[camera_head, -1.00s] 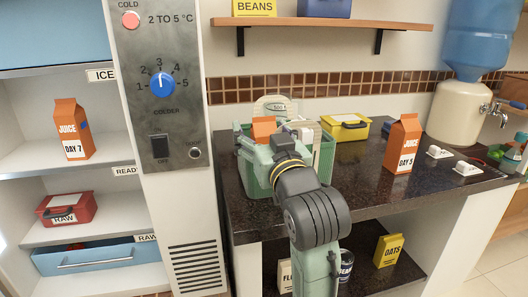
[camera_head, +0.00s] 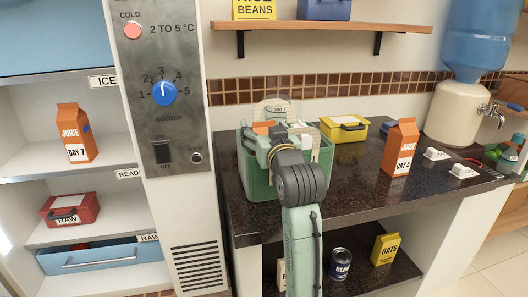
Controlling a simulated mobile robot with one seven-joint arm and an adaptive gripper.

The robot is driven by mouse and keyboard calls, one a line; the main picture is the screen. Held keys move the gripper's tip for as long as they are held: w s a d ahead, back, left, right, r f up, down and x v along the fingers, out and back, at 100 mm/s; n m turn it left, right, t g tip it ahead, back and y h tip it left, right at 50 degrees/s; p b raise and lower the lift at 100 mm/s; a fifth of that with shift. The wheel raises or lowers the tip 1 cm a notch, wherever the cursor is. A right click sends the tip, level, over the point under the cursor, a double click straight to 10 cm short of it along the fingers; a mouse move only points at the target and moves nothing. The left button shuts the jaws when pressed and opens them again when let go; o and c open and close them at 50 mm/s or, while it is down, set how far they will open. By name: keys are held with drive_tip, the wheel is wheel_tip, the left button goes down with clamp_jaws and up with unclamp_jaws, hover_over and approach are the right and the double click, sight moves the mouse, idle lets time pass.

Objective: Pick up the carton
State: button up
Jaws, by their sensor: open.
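An orange carton top (camera_head: 263,127) shows inside the green crate (camera_head: 262,187) on the dark counter; most of it is hidden by my arm and the crate wall. My gripper (camera_head: 268,143) is over the crate, right at this carton. It is open, but my wrist hides the fingertips, so I cannot tell whether they touch the carton. Another orange juice carton (camera_head: 400,147), marked DAY 5, stands upright on the counter to the right. A third juice carton (camera_head: 75,134), marked DAY 7, stands upright on the fridge shelf at left.
White switches (camera_head: 463,171) and a water dispenser (camera_head: 457,111) are at the right. A wall shelf (camera_head: 335,27) hangs above. The lower shelf holds a can (camera_head: 340,264) and an oats box (camera_head: 385,249). The front counter right of the crate is clear.

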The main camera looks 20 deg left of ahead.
drive_tip(key=shift+w+a, duration=0.1)
drive_tip(key=shift+w, duration=0.05)
clamp_jaws()
idle(0.9)
